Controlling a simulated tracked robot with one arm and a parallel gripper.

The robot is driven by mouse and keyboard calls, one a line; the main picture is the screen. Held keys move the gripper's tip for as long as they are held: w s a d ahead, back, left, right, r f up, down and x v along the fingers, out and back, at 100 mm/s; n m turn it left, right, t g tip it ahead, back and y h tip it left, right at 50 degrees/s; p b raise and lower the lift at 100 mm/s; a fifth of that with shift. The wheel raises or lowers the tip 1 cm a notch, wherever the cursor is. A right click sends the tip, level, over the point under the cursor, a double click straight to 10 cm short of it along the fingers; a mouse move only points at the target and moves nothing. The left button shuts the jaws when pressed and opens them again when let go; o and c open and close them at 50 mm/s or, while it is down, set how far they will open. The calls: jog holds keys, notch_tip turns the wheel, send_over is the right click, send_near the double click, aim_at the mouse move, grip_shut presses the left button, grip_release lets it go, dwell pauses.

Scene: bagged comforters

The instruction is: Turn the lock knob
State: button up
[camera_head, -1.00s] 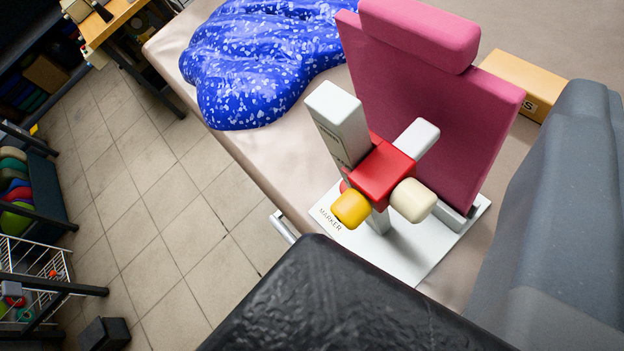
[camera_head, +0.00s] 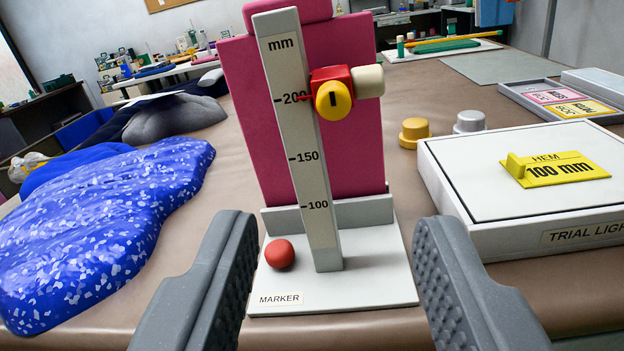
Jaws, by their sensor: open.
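The yellow lock knob (camera_head: 333,100), with a black mark on its face, sits on the front of a red slider block (camera_head: 328,76). The slider is on an upright scale post (camera_head: 302,150) marked in mm, and its red pointer is near 200. A cream knob (camera_head: 368,81) sticks out at the slider's right. The post stands on a white base (camera_head: 380,285) labelled MARKER, with a red ball (camera_head: 280,254) at its left. My gripper (camera_head: 335,270) is open and empty, its two grey fingers in front of and below the knob, touching nothing visible.
A magenta board (camera_head: 240,110) stands behind the post. A blue speckled bag (camera_head: 110,225) lies at left. A white box (camera_head: 530,180) with a yellow HEM 100 mm tag (camera_head: 556,169) is at right. Yellow (camera_head: 414,132) and grey (camera_head: 469,122) knobs stand behind it.

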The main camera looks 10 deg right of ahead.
aim_at(333, 106)
jog(key=x, duration=1.1)
jog(key=shift+w+d+r, duration=0.1)
jog(key=shift+w+d, duration=0.25)
jog(key=shift+w, duration=0.45)
grip_shut()
